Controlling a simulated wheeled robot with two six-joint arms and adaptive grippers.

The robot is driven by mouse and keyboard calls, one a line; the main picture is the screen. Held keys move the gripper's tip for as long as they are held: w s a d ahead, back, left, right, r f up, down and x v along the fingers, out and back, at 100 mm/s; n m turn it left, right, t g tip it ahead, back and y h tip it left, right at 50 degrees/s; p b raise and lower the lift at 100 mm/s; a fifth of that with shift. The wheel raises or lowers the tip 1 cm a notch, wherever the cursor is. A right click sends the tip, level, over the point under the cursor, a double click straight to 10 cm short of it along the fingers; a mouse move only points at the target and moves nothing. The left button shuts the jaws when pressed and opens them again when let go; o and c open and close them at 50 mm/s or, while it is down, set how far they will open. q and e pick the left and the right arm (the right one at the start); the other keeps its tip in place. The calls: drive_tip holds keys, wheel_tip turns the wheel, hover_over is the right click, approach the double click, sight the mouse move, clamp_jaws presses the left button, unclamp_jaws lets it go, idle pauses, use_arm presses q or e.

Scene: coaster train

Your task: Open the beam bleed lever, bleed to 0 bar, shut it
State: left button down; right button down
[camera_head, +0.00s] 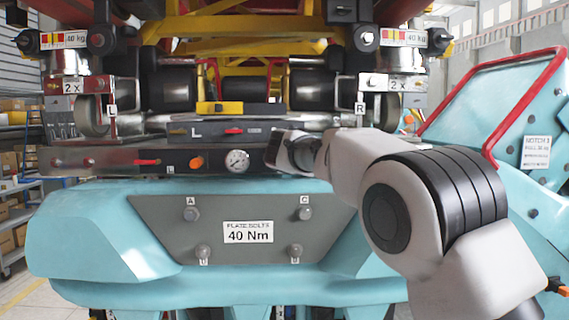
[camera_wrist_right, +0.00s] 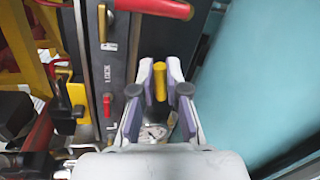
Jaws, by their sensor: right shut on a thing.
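A small yellow lever (camera_wrist_right: 159,82), which I take for the beam bleed lever, stands between the fingers of my right gripper (camera_wrist_right: 160,68) in the right wrist view. The gripper is shut on it. In the head view my right gripper (camera_head: 280,150) reaches to the right end of the dark panel strip and hides the lever. A round white pressure gauge (camera_head: 237,161) sits just left of the gripper; its needle is too small to read. The gauge shows partly in the wrist view (camera_wrist_right: 155,132), between the fingers. My left gripper is not in view.
An orange knob (camera_head: 196,163) and a red lever (camera_head: 147,162) sit on the same strip, left of the gauge. Another red lever (camera_head: 233,131) is above it. The grey bolt plate (camera_head: 155,215) lies below. A teal cabinet with a red rail (camera_head: 525,68) stands at right.

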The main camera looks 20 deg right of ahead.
drive_tip(key=shift+f+m+y+b, duration=0.4)
drive_tip(key=shift+m+b, duration=0.45)
drive_tip(key=shift+m, duration=0.35)
drive_tip(key=shift+r, duration=0.1)
drive_tip(key=c, duration=1.2)
unclamp_jaws()
drive_tip(key=shift+w, duration=0.2)
drive_tip(key=shift+w+a+f, duration=0.15)
drive_tip(key=shift+w+f, duration=0.1)
drive_tip(key=shift+f, duration=0.05)
drive_tip(key=shift+s+r, duration=0.1)
drive_tip(key=shift+s, duration=0.15)
drive_tip(key=v, duration=1.1)
drive_tip(key=shift+s, duration=0.3)
drive_tip(key=shift+w+a, duration=0.1)
